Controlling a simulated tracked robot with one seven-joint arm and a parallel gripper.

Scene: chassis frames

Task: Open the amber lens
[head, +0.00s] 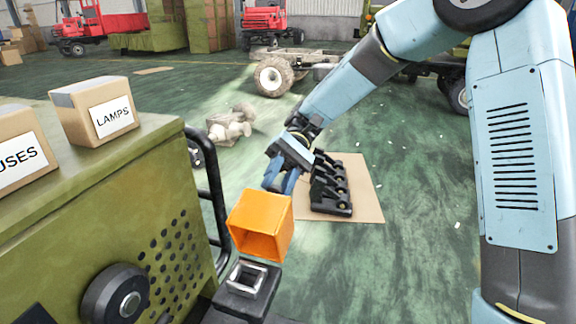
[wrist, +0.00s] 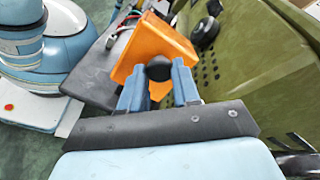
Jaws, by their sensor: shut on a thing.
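The amber lens (head: 255,213) is an orange box-like cover, tilted, with its hollow open side toward the head camera. It stands just above a black lamp base with a square metal-rimmed opening (head: 247,280); whether the two are joined is unclear. In the wrist view the lens (wrist: 150,47) carries a round black knob (wrist: 159,68). My gripper (head: 280,182) reaches the far side of the lens. Its blue fingers, also in the wrist view (wrist: 158,85), are shut on the knob from both sides. The knob is hidden in the head view.
A green vehicle body (head: 110,160) with a dark rail (head: 208,190) stands close on the left, bearing a box marked LAMPS (head: 100,110) and another box (head: 18,150). Black parts (head: 330,190) lie on cardboard (head: 365,190) beyond. Green floor on the right is mostly clear.

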